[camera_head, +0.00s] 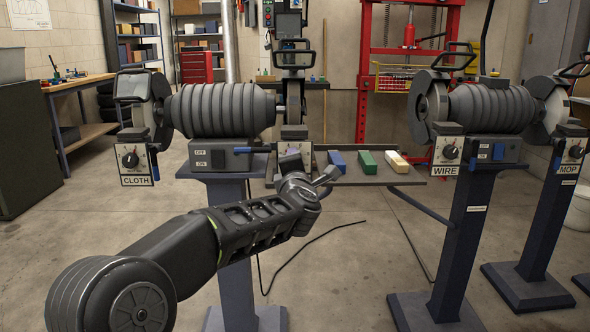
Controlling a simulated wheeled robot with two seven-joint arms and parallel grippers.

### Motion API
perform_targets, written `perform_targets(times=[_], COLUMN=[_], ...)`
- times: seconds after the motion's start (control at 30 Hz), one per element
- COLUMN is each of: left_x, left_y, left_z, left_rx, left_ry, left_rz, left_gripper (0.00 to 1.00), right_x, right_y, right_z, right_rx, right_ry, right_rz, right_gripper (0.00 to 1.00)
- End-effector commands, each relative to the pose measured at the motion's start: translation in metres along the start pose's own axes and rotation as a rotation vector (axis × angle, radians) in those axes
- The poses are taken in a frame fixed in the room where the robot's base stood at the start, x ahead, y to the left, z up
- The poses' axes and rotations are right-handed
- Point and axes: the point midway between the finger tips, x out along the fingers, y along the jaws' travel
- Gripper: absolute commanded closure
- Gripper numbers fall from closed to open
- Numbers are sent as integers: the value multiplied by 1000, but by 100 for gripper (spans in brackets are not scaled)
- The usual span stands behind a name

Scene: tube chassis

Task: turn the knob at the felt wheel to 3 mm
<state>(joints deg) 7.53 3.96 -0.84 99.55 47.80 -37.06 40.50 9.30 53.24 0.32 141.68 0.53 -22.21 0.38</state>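Two bench grinders on pedestals each carry a wheel and a dial box at both ends. The left grinder (220,110) has a dial marked CLOTH (136,181) at its left end. At its right end a dial box (293,132) sits below the wheel guard, its face and label mostly hidden behind my gripper, so I cannot read FELT or the knob setting. My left gripper (327,178) is just in front of and below that box, pointing right. Whether its fingers are apart or touch the knob is unclear. My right gripper is out of view.
A tray (357,177) right of my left gripper holds blue (337,160), green (367,161) and cream (396,161) blocks. The right grinder (492,110) has dials marked WIRE (446,170) and MOP (568,168). Cables lie on the open floor.

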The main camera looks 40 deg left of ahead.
Motion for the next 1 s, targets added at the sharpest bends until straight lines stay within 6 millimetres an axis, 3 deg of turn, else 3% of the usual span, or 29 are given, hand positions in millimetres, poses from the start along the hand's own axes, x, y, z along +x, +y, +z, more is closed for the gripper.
perform_targets(times=[0.47,0.5,0.73,1.0], left_x=[0,0,0,-1], left_y=[0,0,0,0], left_z=[-1,-1,0,0], left_rx=[-17,-17,-17,-16], left_ry=[2,2,1,0], left_rz=[-1,-1,0,0], left_gripper=[100,63,45,45], right_x=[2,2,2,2], right_y=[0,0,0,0], right_z=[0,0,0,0], right_rx=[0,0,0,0], right_ry=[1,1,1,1], right_rz=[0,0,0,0], right_gripper=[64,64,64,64])
